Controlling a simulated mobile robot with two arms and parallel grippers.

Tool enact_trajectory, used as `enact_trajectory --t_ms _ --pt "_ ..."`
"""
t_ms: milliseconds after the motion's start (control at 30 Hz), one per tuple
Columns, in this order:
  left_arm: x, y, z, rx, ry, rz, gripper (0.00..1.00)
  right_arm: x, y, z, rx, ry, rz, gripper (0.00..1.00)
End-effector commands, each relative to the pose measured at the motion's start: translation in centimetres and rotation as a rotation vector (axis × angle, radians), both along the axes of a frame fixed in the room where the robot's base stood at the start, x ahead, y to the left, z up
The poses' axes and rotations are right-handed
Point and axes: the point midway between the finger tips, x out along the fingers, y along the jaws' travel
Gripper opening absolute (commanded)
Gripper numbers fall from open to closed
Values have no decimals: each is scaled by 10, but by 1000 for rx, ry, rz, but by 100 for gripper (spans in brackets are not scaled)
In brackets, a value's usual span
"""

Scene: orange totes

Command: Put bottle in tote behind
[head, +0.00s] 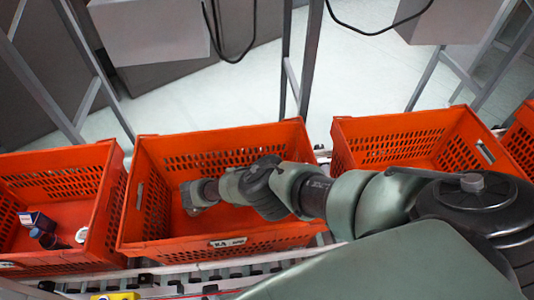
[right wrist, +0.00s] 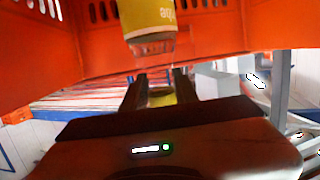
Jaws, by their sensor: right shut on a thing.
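A bottle (right wrist: 150,20) with a yellow label and clear lower part shows in the right wrist view, between and beyond the fingertips of my right gripper (right wrist: 157,90). The gripper is shut on it. In the head view my right arm reaches in from the right, and the right gripper (head: 193,197) is low inside the middle orange tote (head: 222,138). I cannot make out the bottle in the head view. Orange tote walls (right wrist: 45,50) surround the bottle in the right wrist view. My left gripper is not in view.
The left orange tote (head: 60,163) holds a small blue box (head: 36,221) and a few other small items. The right orange tote (head: 390,125) shows no contents in its visible part. The totes stand on a roller conveyor (head: 200,277). Grey metal posts (head: 310,60) stand behind.

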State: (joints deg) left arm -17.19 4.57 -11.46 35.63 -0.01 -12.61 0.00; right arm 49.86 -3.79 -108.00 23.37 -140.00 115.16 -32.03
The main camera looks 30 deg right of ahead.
Motion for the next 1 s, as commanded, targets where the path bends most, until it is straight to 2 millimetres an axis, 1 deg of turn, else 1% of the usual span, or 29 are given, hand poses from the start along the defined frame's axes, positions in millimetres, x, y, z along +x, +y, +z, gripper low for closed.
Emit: enact_trajectory --t_ms 33,200,300,400,567,667,900,1000 --pt "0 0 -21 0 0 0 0 0 0 -20 -2 0 0 0" --pt "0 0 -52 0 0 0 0 0 0 -53 -1 0 0 0" --pt "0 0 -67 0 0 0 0 0 0 -67 -2 0 0 0" --pt "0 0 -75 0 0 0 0 0 0 -76 -2 -1 0 0" --pt "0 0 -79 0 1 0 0 1 0 -80 -2 -2 1 0" --pt "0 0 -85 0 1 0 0 0 0 -86 -2 -1 1 0" --pt "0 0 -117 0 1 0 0 0 0 -119 -2 0 0 0" --pt "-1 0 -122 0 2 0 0 0 0 -124 -2 0 0 0"
